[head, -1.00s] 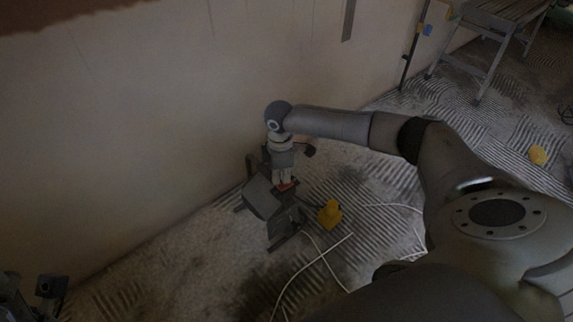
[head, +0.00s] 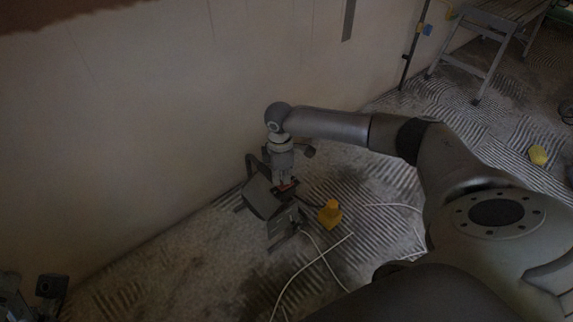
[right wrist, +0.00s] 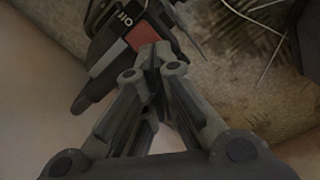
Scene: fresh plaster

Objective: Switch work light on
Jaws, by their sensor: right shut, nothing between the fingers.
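The work light (head: 262,198) is a grey, panel-shaped lamp on a low stand on the floor beside the wall. Its red switch (right wrist: 140,34) sits on a black housing with white lettering in the right wrist view, and shows small in the head view (head: 288,187). My right gripper (right wrist: 154,52) is shut and empty, its fingertips at the near edge of the red switch. I cannot tell whether they touch it. In the head view the right gripper (head: 286,182) points down at the lamp. Part of my left gripper (head: 45,288) shows at the lower left; its fingers are unclear.
A yellow block-like object (head: 330,213) stands just right of the lamp, with a white cable (head: 318,258) looping over the ridged floor. Another yellow object (head: 538,155) lies far right. A metal trestle (head: 490,30) stands at the back right. The wall (head: 150,130) is close behind the lamp.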

